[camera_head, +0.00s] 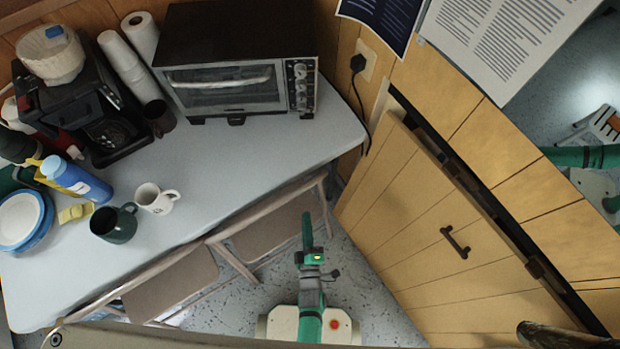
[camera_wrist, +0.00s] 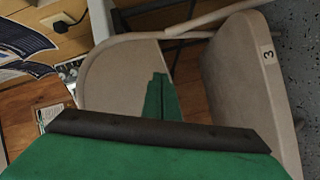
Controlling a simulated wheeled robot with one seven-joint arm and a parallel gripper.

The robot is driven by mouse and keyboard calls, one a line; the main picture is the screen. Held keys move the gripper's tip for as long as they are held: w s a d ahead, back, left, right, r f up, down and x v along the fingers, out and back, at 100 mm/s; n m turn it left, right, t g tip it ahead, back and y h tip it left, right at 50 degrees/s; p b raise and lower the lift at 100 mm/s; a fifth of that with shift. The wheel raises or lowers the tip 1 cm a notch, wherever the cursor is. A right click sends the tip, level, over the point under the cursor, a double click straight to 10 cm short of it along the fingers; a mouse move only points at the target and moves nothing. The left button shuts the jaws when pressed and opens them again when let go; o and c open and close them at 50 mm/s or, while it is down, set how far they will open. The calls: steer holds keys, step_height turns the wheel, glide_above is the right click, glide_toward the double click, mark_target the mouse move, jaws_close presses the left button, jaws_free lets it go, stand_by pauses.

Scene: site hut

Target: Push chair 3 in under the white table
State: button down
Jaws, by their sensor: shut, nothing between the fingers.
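Chair 3 (camera_wrist: 248,90), a tan folding chair, shows in the wrist view with its number on a panel at the right. In the head view two folding chairs stand at the table's front edge, a right one (camera_head: 275,228) and a left one (camera_head: 172,285); no number is readable there. Their seats are partly hidden by the white table (camera_head: 255,150). My green gripper (camera_head: 307,230) is shut and empty, low over the floor beside the right chair. Its fingers (camera_wrist: 160,100) show against the tan chair panels in the wrist view; contact cannot be told.
The table carries a toaster oven (camera_head: 235,88), a coffee maker (camera_head: 100,115), a white mug (camera_head: 155,198), a dark mug (camera_head: 113,223) and plates (camera_head: 20,220). A wooden cabinet or door front (camera_head: 430,240) bounds the right side. Speckled floor (camera_head: 365,295) is clear beside my arm.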

steer(key=w+a+f+n+y, duration=0.1)
steer(key=w+a+f+n, duration=0.15)
steer(key=w, duration=0.65)
steer(key=w+a+f+n+y, duration=0.1)
steer(key=w+f+n, duration=0.15)
steer(key=w, duration=0.75)
steer(key=d, duration=0.1)
steer(key=s+d, duration=0.1)
steer(key=d, duration=0.1)
steer(key=shift+d+n, duration=0.3)
steer(key=shift+d, duration=0.1)
